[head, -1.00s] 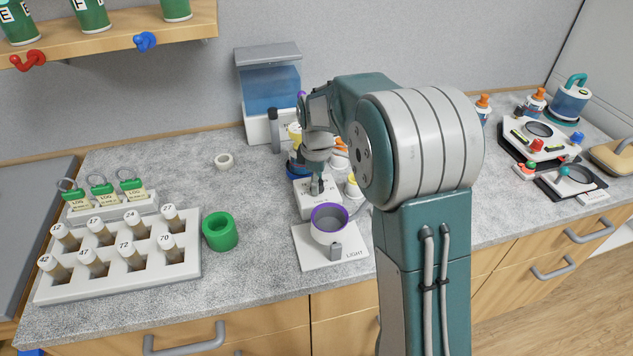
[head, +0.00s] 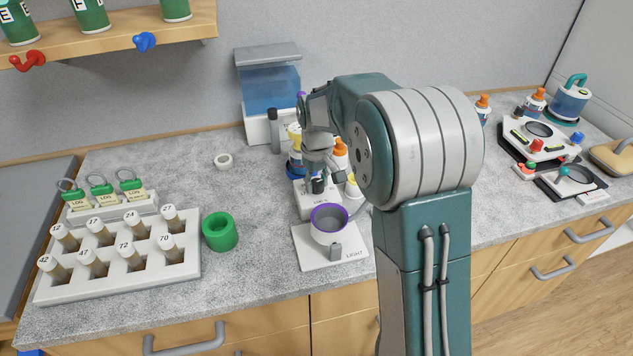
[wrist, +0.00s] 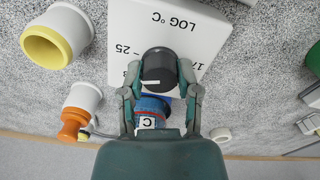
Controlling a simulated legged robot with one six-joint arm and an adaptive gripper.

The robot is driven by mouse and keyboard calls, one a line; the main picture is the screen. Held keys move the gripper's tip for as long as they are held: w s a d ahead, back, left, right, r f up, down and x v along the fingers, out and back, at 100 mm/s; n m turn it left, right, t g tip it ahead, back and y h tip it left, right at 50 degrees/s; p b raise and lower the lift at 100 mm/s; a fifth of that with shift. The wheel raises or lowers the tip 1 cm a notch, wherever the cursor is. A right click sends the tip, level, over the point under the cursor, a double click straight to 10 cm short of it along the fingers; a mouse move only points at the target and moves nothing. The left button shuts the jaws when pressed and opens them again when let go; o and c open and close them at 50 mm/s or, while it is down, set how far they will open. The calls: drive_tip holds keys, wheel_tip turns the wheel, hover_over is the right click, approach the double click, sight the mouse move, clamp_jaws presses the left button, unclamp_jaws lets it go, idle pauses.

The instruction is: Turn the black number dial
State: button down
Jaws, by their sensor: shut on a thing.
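The black dial (wrist: 158,68), with a white pointer line, stands on a white box (wrist: 205,20) in the wrist view. The box is printed "LOG °C" and has numbers partly hidden by my gripper. My gripper (wrist: 160,76) has one finger on each side of the dial and is shut on it. In the head view, my gripper (head: 317,177) reaches down to the white box (head: 305,203), behind the purple-rimmed cup; the dial is mostly hidden by the fingers there.
A purple-rimmed cup (head: 329,222) on a white "LIGHT" base stands just in front of the box. Bottles, including an orange-capped one (wrist: 79,112), crowd near the gripper. A green ring (head: 220,232) and vial rack (head: 120,279) are left. Counter between ring and box is clear.

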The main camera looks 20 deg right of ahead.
sight(316, 181)
drive_tip(key=shift+m, duration=0.3)
drive_tip(key=shift+f, duration=0.1)
drive_tip(key=shift+c, duration=1.6)
unclamp_jaws()
wheel_tip(316, 181, up, 12)
drive_tip(key=shift+w+a, duration=0.1)
